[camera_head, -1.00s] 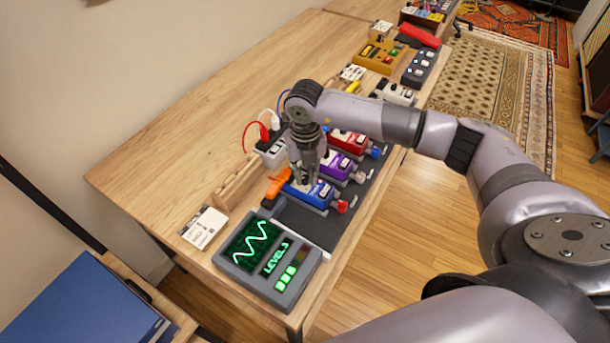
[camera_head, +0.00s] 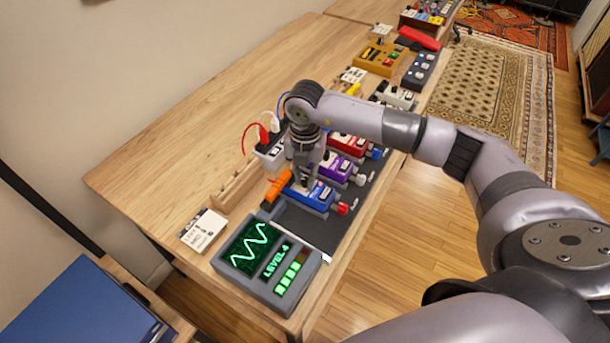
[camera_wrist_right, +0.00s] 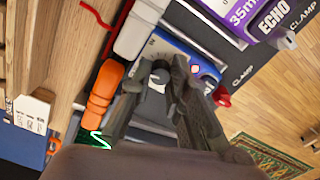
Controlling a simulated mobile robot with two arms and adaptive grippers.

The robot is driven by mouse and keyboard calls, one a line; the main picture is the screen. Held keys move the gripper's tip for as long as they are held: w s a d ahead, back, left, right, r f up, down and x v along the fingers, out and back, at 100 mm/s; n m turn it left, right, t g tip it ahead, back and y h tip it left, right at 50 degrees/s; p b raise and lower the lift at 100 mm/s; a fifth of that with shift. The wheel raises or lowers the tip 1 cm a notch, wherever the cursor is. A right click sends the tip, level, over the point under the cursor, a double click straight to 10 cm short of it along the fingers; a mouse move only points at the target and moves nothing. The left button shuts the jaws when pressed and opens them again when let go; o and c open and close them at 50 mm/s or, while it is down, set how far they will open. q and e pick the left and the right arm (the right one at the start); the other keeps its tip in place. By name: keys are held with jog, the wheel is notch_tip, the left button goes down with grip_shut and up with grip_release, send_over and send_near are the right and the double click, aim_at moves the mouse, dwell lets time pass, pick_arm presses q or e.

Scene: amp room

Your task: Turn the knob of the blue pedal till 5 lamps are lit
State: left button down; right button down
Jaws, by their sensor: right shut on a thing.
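The blue pedal (camera_head: 319,196) lies on the dark pedalboard near the front of the table. My right gripper (camera_head: 304,185) comes down over it, shut on its knob. In the right wrist view the blue pedal (camera_wrist_right: 196,60) shows beyond my right gripper (camera_wrist_right: 160,80), and the dark knob (camera_wrist_right: 159,75) sits between the fingertips. The grey meter box (camera_head: 266,262) shows a green zigzag trace, the text LEVEL 4 and a column of lit green lamps (camera_head: 287,278), with a dark part at its upper end. My left gripper is not in view.
An orange plug (camera_head: 278,188) is at the pedal's left side and a red plug (camera_head: 343,208) at its right. A purple pedal (camera_head: 338,168) and a red pedal (camera_head: 348,143) stand just behind. The left of the table (camera_head: 190,140) is clear.

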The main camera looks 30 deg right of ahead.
aim_at(306, 180)
jog(key=c, duration=1.5)
grip_release()
jog(key=shift+r, duration=0.1)
jog(key=shift+r, duration=3.9)
jog(key=shift+s+f, duration=0.1)
